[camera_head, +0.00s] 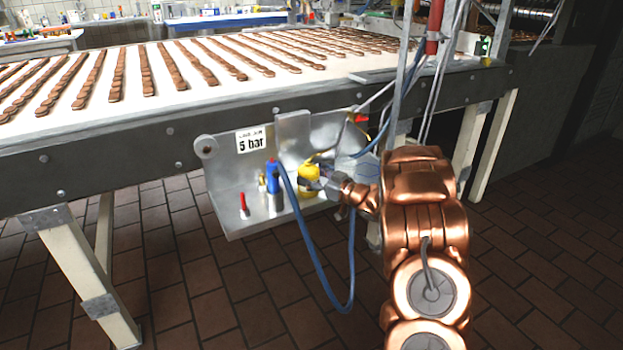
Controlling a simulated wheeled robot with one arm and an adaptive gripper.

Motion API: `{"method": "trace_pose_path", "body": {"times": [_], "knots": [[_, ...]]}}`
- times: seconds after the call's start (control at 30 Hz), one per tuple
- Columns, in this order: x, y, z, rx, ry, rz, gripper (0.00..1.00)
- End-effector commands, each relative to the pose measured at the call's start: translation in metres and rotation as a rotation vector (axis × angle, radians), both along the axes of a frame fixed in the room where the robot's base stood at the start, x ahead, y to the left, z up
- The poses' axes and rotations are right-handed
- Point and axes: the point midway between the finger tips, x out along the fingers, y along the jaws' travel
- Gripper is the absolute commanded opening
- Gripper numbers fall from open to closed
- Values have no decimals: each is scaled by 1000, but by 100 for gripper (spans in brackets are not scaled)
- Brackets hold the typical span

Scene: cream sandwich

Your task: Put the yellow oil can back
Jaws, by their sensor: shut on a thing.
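The yellow oil can (308,184) is upright at the metal bracket shelf (238,222) on the side of the conveyor. My gripper (322,186) reaches in from the right and is shut on the can. My copper-coloured arm hides part of the area to the right of the can. I cannot tell whether the can's base touches the shelf floor.
A blue-topped tool (273,186) and a red-tipped item (243,206) stand on the shelf left of the can. A blue hose (345,300) loops below the shelf. The conveyor (130,120) carries rows of brown biscuits. The tiled floor in front is clear.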

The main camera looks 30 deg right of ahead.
Motion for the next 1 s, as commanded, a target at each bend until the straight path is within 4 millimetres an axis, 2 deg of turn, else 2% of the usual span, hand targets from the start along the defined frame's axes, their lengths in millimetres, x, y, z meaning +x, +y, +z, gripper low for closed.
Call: {"method": "trace_pose_path", "body": {"times": [0.27, 0.3, 0.5, 0.87, 1.0], "knots": [[0, 0, -1, 0, -1, 0, 18], [0, 0, 0, 0, -1, 0, 70], [0, 0, -1, 0, 0, 0, 91], [0, 0, 0, -1, 0, 0, 91], [-10, -5, 2, 1, 0, -2, 91]]}}
